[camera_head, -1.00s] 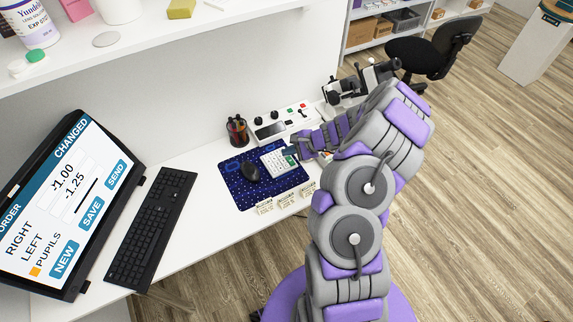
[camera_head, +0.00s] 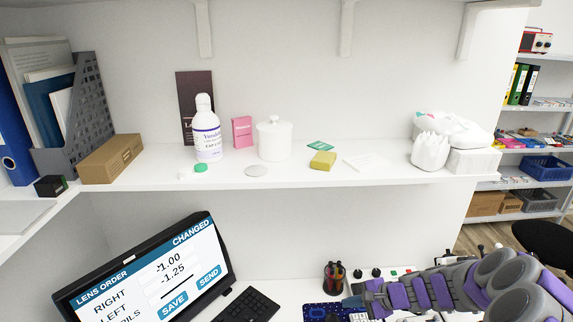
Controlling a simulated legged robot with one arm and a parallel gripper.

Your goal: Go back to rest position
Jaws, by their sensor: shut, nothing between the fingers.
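My gripper (camera_head: 356,299) is low in the view, right of centre, at the left end of my grey and purple arm. It is small in the view and looks shut, with nothing seen in it. My arm reaches in from the lower right corner and hides part of the desk.
A monitor (camera_head: 150,270) and keyboard (camera_head: 248,306) are on the desk at left. A wall shelf (camera_head: 330,180) above holds a bottle (camera_head: 207,135), a white jar (camera_head: 275,140), a yellow sponge (camera_head: 323,160) and a cardboard box (camera_head: 112,158). Storage shelves (camera_head: 545,100) stand at right.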

